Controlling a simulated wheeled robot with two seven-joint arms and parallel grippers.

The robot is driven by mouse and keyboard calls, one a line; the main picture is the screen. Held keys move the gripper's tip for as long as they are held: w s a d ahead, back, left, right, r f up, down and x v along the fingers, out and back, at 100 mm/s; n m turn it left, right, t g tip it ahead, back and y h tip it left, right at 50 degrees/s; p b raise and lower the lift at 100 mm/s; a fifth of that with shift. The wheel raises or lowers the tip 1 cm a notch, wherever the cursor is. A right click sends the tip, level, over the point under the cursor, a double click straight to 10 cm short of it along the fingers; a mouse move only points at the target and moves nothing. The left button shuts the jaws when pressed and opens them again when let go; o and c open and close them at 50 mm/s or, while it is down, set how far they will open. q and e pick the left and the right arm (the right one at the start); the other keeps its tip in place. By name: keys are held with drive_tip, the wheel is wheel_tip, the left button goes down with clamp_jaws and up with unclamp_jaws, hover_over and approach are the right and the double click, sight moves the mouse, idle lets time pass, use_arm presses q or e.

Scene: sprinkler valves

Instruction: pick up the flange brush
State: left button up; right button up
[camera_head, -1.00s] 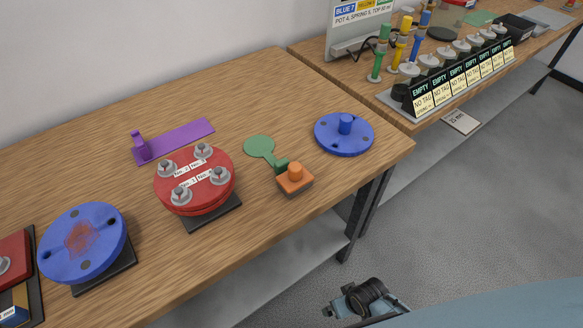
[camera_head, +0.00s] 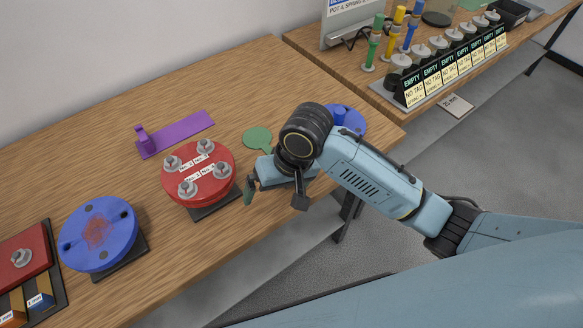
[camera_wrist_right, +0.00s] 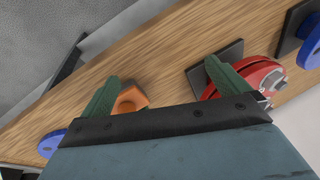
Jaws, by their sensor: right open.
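The orange block with a round knob, which looks like the flange brush (camera_wrist_right: 131,99), sits on the wooden table near its front edge. In the head view my right gripper and wrist hide nearly all of it. My right gripper (camera_head: 275,194) is over that spot, pointing down. In the right wrist view the green fingertips of my right gripper (camera_wrist_right: 164,86) are wide apart with nothing held. The brush shows between them, closer to the left finger, which partly overlaps it. I cannot tell how high the fingers are above it. My left gripper is not in view.
A red bolted flange (camera_head: 197,170) stands just left of my right gripper. A blue flange with a peg (camera_head: 350,120) is behind my wrist. A green scraper-like piece (camera_head: 256,138), a purple tool (camera_head: 180,133) and another blue flange (camera_head: 98,234) lie on the table (camera_head: 240,85).

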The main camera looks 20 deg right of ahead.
drive_tip(key=w+d+r+m+h, duration=0.1)
drive_tip(key=w+r, duration=0.1)
drive_tip(key=w+d+r+m+h, duration=0.1)
drive_tip(key=w+d+r, duration=0.1)
drive_tip(key=w+r, duration=0.1)
drive_tip(key=w+d+r+m+g+h, duration=0.1)
drive_tip(key=w+d+r, duration=0.1)
drive_tip(key=w, duration=0.1)
drive_tip(key=shift+d+r+m, duration=0.2)
drive_tip(key=shift+r+m, duration=0.2)
drive_tip(key=shift+d+f, duration=0.1)
drive_tip(key=shift+f, duration=0.1)
wheel_tip(320, 180, down, 13)
drive_tip(key=shift+r+b, duration=0.15)
drive_tip(key=shift+b, duration=0.5)
drive_tip(key=c, duration=0.9)
drive_tip(key=shift+r, duration=0.1)
wheel_tip(320, 180, up, 10)
drive_tip(key=shift+p, duration=0.65)
